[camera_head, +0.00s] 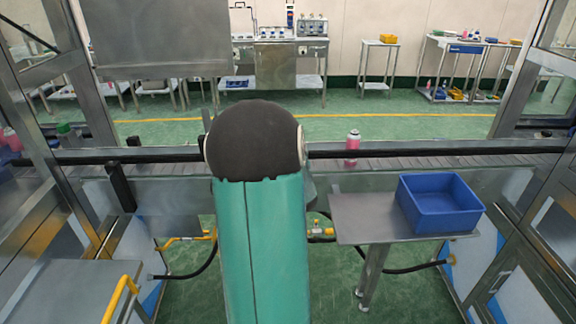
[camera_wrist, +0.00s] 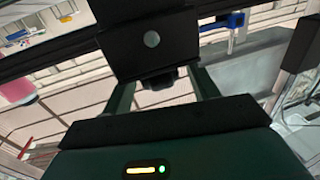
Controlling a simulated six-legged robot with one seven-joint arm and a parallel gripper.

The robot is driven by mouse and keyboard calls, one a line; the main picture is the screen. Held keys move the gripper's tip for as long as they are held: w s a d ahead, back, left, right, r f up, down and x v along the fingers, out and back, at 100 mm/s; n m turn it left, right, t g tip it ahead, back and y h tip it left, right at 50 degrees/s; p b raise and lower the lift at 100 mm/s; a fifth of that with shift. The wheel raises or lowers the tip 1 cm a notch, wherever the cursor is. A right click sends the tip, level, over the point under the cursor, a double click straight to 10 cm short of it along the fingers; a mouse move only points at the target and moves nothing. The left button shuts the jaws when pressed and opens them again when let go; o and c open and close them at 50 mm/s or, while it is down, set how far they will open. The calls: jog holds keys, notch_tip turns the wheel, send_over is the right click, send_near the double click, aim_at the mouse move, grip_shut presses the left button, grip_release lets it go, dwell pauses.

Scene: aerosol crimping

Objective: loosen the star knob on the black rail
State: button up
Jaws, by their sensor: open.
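The black rail (camera_head: 440,150) runs across the whole width in the head view, partly hidden behind my arm. In the wrist view the rail (camera_wrist: 50,55) slants across the top. A black block with a round grey bolt head (camera_wrist: 151,39) sits on it. A dark knob (camera_wrist: 159,79), which looks like the star knob, shows under the block; its lobes are hard to make out. My gripper (camera_wrist: 163,90) is open, with one finger on each side of the knob. Contact cannot be told. My arm hides the gripper and this knob in the head view.
A blue bin (camera_head: 440,205) stands on a steel table (camera_head: 360,222) at right. A black bracket (camera_head: 121,187) hangs at the rail's left. Steel frame posts close in both sides.

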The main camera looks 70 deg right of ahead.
jog(key=v, duration=1.2)
jog(key=shift+s+a, duration=0.2)
